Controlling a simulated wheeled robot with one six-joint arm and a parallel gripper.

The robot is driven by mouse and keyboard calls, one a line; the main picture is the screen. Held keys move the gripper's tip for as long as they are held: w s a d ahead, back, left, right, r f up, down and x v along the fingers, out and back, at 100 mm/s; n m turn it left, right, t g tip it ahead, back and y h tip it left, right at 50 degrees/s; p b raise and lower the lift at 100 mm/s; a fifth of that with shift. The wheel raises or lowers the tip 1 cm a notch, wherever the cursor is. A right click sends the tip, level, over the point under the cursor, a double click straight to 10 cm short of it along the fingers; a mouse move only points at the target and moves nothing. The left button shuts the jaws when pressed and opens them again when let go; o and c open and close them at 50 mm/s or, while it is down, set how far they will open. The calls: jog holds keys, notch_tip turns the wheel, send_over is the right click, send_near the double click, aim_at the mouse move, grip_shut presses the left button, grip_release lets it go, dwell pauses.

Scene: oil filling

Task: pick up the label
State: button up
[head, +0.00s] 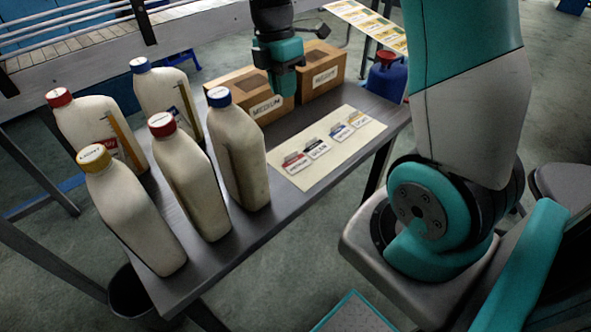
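A cream sheet (357,145) lies flat on the grey table. It carries a row of small labels: a red label (294,164), a black label (317,148), a blue label (341,131) and a yellow label (358,118). Their print is too small to read surely. My gripper (283,92) hangs at the back of the table, in front of the cardboard boxes in the picture and apart from the sheet, up and left of the labels. Its fingertips are small and dark, so I cannot tell whether they are open or hold anything.
Several cream bottles with red, blue and yellow caps, such as the front yellow-capped bottle (137,222), crowd the table's left half. Two cardboard boxes, the left (236,88) and right (325,68), stand at the back. A blue red-capped can (386,76) stands beyond the table's right end.

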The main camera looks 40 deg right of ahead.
send_over(291, 154)
jog(key=f, duration=1)
jog(key=shift+w+d+f, duration=0.25)
jog(key=shift+w+f, duration=0.1)
jog(key=shift+w, duration=0.05)
jog(key=shift+s+a+f+b, duration=0.15)
jog(key=shift+f, duration=1.2)
jog(key=shift+s+a+f+b, duration=0.1)
jog(key=shift+s+f+b, duration=0.05)
jog(key=shift+f, duration=1.15)
grip_shut()
